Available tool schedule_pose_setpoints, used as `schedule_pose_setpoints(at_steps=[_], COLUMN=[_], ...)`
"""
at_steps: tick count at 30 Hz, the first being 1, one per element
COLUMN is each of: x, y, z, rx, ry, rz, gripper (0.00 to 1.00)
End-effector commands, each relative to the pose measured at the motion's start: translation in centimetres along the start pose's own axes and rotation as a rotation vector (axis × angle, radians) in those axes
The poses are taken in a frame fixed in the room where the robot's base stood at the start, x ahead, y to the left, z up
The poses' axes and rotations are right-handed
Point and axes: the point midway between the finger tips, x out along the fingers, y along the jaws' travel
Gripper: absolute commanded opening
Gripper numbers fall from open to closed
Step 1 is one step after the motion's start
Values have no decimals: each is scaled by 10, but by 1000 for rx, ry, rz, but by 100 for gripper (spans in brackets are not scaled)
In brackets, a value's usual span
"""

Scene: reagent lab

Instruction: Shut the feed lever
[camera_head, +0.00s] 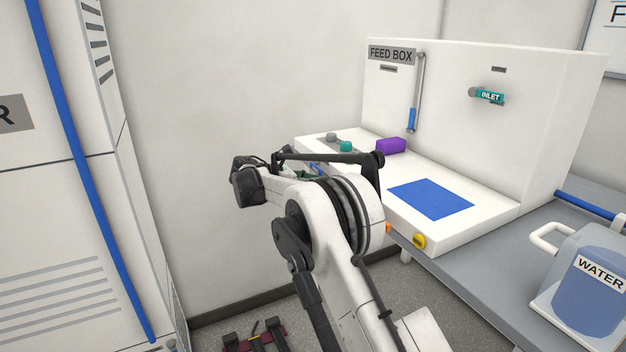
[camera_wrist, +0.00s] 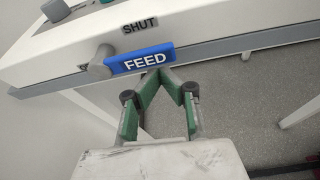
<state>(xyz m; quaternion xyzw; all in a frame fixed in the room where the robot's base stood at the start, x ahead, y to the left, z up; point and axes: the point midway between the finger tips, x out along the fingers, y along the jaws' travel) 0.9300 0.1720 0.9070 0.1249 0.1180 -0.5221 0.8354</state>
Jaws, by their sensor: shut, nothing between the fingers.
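The feed lever (camera_wrist: 140,60) is a blue bar marked FEED in the wrist view. It extends right from a round grey pivot (camera_wrist: 97,66) on the front edge of the white feed box base, roughly along that edge. A SHUT label (camera_wrist: 141,27) is on the base above the lever; another label by the pivot is mostly hidden. My gripper (camera_wrist: 161,73) has green fingers with tips together, empty, just at the lever's lower edge. I cannot tell whether they touch it. In the head view my arm hides most of the gripper and lever.
The feed box (camera_head: 470,70) stands on a grey bench (camera_head: 480,265). A water jug (camera_head: 585,290) stands at right. Open floor lies below the lever.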

Motion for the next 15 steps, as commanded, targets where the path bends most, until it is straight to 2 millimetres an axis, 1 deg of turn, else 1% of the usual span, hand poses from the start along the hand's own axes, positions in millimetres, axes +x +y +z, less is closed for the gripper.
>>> schedule_pose_setpoints(at_steps=[1,4,5,6,9,15], x=[5,13,13,-2,-25,-62], y=[-1,-3,-3,-2,-1,0], z=[-12,-31,-35,-29,-27,-27], rx=[0,0,-1,-2,-2,-1], ry=[1,2,2,2,3,3], rz=[-1,-3,-2,0,0,-1], gripper=[0,0,0,0,0,0])
